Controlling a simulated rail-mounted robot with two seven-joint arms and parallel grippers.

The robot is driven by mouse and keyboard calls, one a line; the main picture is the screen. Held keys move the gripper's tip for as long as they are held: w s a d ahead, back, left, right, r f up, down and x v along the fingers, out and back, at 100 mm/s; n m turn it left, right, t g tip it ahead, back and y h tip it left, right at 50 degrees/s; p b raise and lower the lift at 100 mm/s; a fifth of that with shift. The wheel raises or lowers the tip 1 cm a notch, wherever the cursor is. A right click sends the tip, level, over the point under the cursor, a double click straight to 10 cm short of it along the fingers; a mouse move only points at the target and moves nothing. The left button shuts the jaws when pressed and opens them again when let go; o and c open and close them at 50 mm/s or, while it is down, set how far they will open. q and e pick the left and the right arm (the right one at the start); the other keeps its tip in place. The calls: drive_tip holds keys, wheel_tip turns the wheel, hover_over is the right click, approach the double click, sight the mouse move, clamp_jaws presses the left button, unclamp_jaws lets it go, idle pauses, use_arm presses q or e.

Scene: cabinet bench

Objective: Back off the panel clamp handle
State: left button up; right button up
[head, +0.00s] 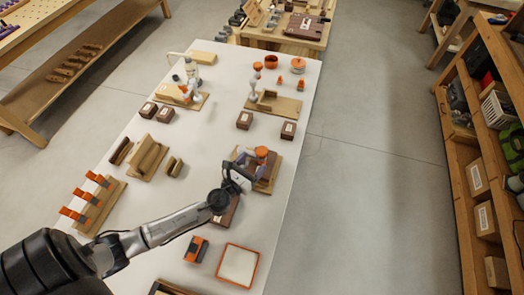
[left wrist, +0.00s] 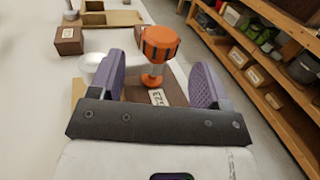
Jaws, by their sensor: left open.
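The panel clamp handle (head: 262,151) is an orange, ribbed round knob on a clamp at the right side of the white table. In the left wrist view the orange knob (left wrist: 160,42) stands upright on a pale stem, just beyond and between my fingertips. My left gripper (head: 256,164) is open around the near side of the clamp, with purple pads apart and nothing visibly gripped. It also shows in the left wrist view (left wrist: 161,80). A brown labelled block (left wrist: 157,96) lies below the knob. Whether the pads touch the knob cannot be told. My right gripper is not in view.
A second orange-topped fixture on a wooden board (head: 280,104) stands farther back. Brown boxes (head: 244,120) lie between. A wooden stand with orange clips (head: 98,202) is at left, and an orange-rimmed tray (head: 238,265) in front. The table's right edge is close to the clamp.

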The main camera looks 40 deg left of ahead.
sight(259, 156)
use_arm(q)
drive_tip(key=shift+w+a, duration=0.15)
drive_tip(key=shift+w, duration=1.3)
drive_tip(key=shift+w+a, duration=0.1)
drive_tip(key=shift+w, duration=1.35)
drive_tip(key=shift+c, duration=0.5)
drive_tip(key=c, duration=0.8)
drive_tip(key=shift+c, duration=0.2)
drive_tip(key=shift+n+y, duration=0.3)
drive_tip(key=shift+y, duration=0.2)
